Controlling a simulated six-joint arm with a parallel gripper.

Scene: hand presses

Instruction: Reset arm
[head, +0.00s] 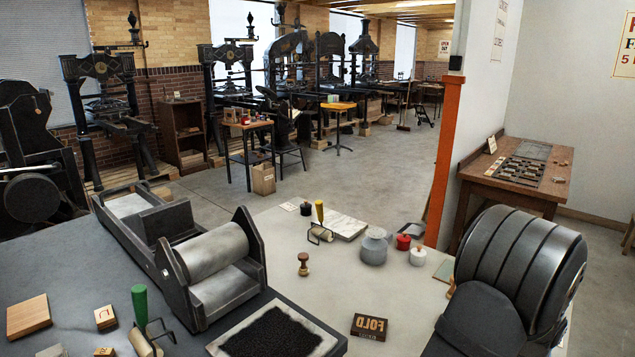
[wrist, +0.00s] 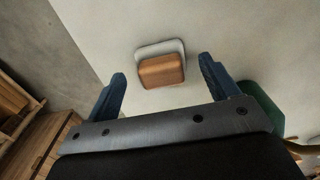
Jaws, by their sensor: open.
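In the wrist view my gripper (wrist: 162,70) is open, with its two blue fingers spread wide and nothing between them in its grasp. Beyond the fingertips a small wooden block (wrist: 162,71) with a pale grey edge lies on the light surface; the fingers do not touch it. In the head view a dark, ribbed part of my arm (head: 520,265) fills the lower right; my gripper is not seen there.
An orange post (head: 444,165) rises behind. The pale table's middle is mostly clear.

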